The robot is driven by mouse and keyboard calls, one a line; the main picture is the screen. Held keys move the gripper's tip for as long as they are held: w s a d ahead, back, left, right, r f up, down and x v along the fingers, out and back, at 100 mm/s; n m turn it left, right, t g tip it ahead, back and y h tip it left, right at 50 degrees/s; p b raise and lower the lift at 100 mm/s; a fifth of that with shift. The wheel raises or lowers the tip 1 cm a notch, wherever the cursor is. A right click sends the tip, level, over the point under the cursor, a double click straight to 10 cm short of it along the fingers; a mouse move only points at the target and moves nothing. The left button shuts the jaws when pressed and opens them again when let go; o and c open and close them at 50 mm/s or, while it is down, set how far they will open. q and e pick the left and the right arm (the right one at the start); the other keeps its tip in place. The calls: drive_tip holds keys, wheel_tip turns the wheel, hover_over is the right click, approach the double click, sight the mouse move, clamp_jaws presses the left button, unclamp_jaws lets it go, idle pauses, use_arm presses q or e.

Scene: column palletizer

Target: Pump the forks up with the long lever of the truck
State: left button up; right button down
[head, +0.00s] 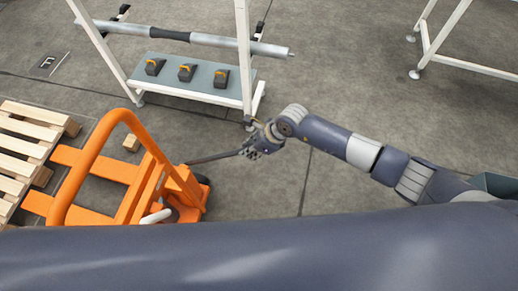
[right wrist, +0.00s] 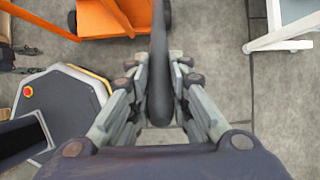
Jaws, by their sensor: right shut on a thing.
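The orange hand truck (head: 186,193) stands at the left, with a tall looped handle (head: 66,187). Its forks (head: 78,159) point left toward a wooden pallet. The long dark lever (head: 213,157) sticks out to the right from the truck's base, slanting slightly up in the picture. My right gripper (head: 250,150) is shut on the lever's outer end. In the right wrist view the lever (right wrist: 160,80) runs between the fingers of my right gripper (right wrist: 161,62), and part of the truck (right wrist: 112,18) shows at the top.
The wooden pallet (head: 22,150) lies at the far left, with a small wood block (head: 131,143) near the truck. A white-framed rack (head: 245,60) holds a long roller (head: 200,39) and a shelf (head: 165,88) with several dark wedges.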

drive_tip(key=shift+w+a+r+h, duration=0.2)
drive_tip(key=shift+a+r+h, duration=0.1)
drive_tip(key=shift+a+r, duration=0.4)
use_arm(q)
drive_tip(key=shift+r, duration=0.55)
use_arm(e)
drive_tip(key=shift+d+f, duration=0.1)
use_arm(q)
wheel_tip(320, 180, down, 5)
drive_tip(key=b, duration=0.5)
drive_tip(key=shift+f, duration=0.2)
use_arm(e)
drive_tip(key=s+d+f+y, duration=0.1)
drive_tip(key=d+f, duration=0.3)
drive_tip(key=f, duration=0.1)
drive_tip(key=shift+s+d+y, duration=0.2)
drive_tip(key=shift+s+y, duration=0.05)
drive_tip(key=shift+y, duration=0.05)
